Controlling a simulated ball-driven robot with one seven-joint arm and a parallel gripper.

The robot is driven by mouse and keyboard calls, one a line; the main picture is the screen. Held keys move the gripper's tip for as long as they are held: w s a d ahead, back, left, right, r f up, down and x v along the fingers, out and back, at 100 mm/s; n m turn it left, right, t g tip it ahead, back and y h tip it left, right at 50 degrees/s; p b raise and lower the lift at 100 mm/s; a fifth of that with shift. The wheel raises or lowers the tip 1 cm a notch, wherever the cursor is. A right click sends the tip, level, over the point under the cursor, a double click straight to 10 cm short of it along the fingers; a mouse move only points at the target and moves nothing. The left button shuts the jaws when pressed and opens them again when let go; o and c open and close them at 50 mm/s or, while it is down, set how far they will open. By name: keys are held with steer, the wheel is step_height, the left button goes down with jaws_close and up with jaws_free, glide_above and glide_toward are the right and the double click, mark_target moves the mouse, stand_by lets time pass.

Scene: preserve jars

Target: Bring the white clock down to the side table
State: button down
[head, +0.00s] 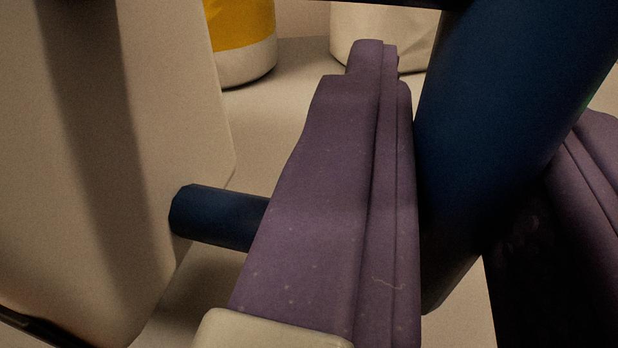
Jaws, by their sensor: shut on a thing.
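My gripper (462,215) has two purple fingers, one in the middle and one at the right edge. It is shut on a thick dark blue bar (500,125), which runs at a slant between the fingers. A short dark blue post (222,215) reaches from behind the middle finger to a large off-white slab (160,130) at the left. The post and bar look like parts of one handle, but the finger hides where they meet. I cannot make out a clock face or the side table.
A yellow and white rounded object (243,45) and a whitish one (358,30) stand behind, cut off by the top edge. A pale surface (290,85) lies under them. A dark strip crosses the top edge. The slab fills the left side closely.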

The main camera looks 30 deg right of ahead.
steer(key=shift+f+b, duration=0.45)
steer(key=shift+f, duration=1.4)
steer(key=c, duration=0.9)
jaws_free()
steer(key=shift+s+r, duration=0.1)
steer(key=shift+r, duration=0.1)
steer(key=p+v, duration=0.2)
steer(key=v, duration=1)
steer(key=shift+f, duration=0.15)
